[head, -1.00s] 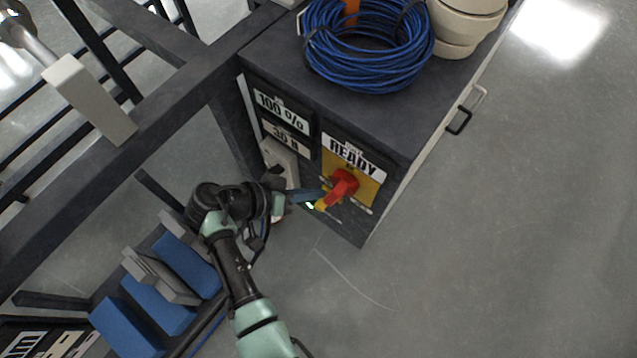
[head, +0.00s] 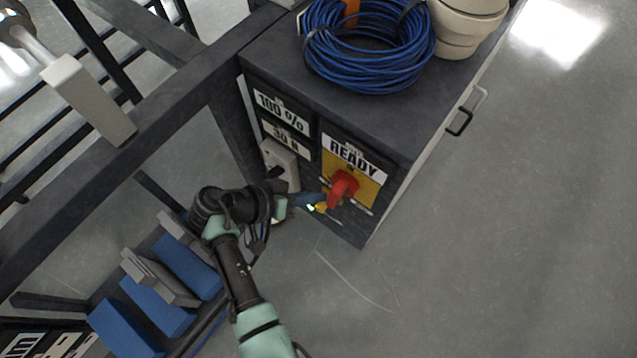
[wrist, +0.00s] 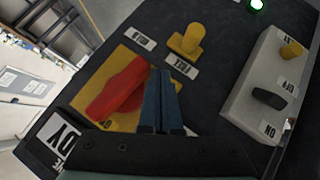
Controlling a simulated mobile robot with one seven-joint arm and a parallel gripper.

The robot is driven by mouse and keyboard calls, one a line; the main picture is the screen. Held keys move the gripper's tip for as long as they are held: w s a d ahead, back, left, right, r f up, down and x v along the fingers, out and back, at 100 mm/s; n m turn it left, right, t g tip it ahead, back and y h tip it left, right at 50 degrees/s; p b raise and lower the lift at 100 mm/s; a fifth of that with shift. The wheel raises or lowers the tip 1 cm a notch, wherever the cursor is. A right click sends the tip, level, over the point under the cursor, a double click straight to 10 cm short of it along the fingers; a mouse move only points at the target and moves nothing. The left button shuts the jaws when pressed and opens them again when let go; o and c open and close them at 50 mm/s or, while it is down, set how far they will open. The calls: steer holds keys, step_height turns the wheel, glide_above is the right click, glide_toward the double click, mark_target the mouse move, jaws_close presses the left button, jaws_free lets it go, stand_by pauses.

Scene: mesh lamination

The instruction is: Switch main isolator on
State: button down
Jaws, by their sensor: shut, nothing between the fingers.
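The main isolator is a red rotary handle (head: 343,188) on a yellow plate (head: 369,190) on the dark cabinet front, under a READY display (head: 354,157). In the wrist view the red handle (wrist: 118,91) lies at a slant across its yellow plate. My gripper (wrist: 163,74) is shut, its two blue fingers together with nothing between them. The fingertips are right beside the handle's right side in the wrist view; I cannot tell whether they touch it. In the head view my gripper (head: 321,199) comes in from the left, at the handle's lower left.
A yellow knob (wrist: 188,40) sits near the fingertips. A grey box (wrist: 266,88) with a black switch and a yellow button is to the right. A blue cable coil (head: 368,45) and a cream pot (head: 463,25) stand on the cabinet. The floor at right is clear.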

mark_target(340, 191)
step_height(340, 191, up, 10)
steer(key=p, duration=0.2)
steer(key=shift+p, duration=0.35)
stand_by(0.3)
